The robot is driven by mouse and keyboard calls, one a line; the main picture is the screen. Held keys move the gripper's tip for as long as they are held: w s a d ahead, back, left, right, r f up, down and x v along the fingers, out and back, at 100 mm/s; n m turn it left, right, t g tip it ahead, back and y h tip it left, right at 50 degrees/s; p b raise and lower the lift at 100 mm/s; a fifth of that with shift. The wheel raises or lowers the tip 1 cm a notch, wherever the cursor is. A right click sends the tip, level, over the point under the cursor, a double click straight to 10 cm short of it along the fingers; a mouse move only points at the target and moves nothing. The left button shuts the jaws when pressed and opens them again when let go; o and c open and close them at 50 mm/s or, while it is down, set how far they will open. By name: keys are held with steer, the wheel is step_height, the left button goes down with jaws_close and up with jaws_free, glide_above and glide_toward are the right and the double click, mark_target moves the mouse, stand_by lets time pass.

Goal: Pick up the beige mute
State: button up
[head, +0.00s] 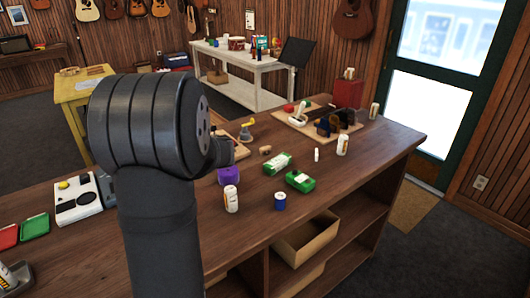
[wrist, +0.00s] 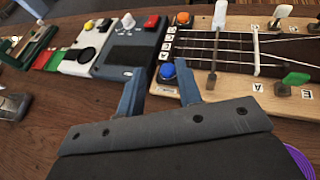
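A small tan-beige piece (head: 265,150) lies on the dark wooden counter (head: 340,190) in the head view. It may be the beige mute, but it is too small to be sure. It lies to the right of my gripper (head: 222,150), apart from it. In the wrist view my gripper (wrist: 158,80) has its two blue-grey fingers apart with nothing between them. The fingers point toward a grey device (wrist: 128,50) and a strung wooden board (wrist: 235,50). No beige mute can be made out in the wrist view.
A purple item (head: 229,175), a white bottle (head: 231,199), a blue jar (head: 280,201) and two green packs (head: 278,163) (head: 300,181) stand nearby. A tray (head: 303,122) with dark items lies farther back. The counter's front right is clear.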

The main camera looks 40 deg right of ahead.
steer(key=shift+o, duration=0.8)
